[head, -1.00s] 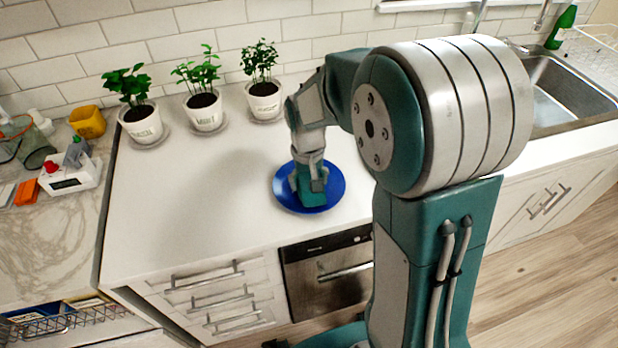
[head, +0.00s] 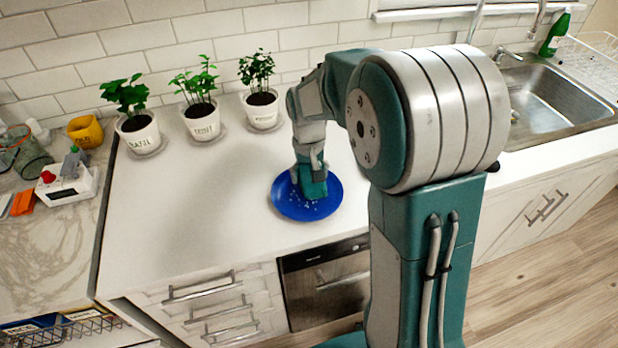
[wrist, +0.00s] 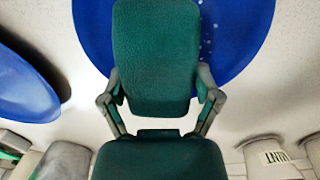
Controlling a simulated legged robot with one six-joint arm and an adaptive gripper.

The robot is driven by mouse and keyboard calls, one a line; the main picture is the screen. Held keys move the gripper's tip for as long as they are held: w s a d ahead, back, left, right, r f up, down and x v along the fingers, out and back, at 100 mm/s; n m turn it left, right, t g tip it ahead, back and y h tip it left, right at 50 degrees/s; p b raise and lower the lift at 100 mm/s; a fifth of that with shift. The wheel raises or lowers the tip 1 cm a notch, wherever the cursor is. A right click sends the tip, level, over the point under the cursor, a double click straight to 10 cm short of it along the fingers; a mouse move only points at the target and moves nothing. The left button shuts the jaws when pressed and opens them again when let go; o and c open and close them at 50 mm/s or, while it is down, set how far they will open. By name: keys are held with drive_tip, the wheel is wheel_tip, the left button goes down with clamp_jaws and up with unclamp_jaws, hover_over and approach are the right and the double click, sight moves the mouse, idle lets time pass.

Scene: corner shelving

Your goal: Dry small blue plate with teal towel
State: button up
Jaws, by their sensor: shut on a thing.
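The small blue plate (head: 287,204) lies flat on the white counter and shows white specks, like drops, on its surface. My gripper (head: 312,180) is above its upper right part, pointing down. It is shut on the folded teal towel (head: 315,189), which appears to touch the plate. In the wrist view the towel (wrist: 155,55) sits between the grey finger links and covers the middle of the plate (wrist: 238,35). White specks show beside the towel. A second blue round thing (wrist: 22,90) shows at the left there. I do not see it in the head view.
Three potted herbs (head: 139,131) stand along the back wall. The sink (head: 545,100) and a green bottle (head: 556,32) are at the right. A yellow cup (head: 85,131) and a white box (head: 67,184) are at the left. The counter left of the plate is clear.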

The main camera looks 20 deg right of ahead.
sight(310, 169)
drive_tip(key=shift+r, duration=2.35)
drive_tip(key=shift+r, duration=0.1)
drive_tip(key=shift+r, duration=1.4)
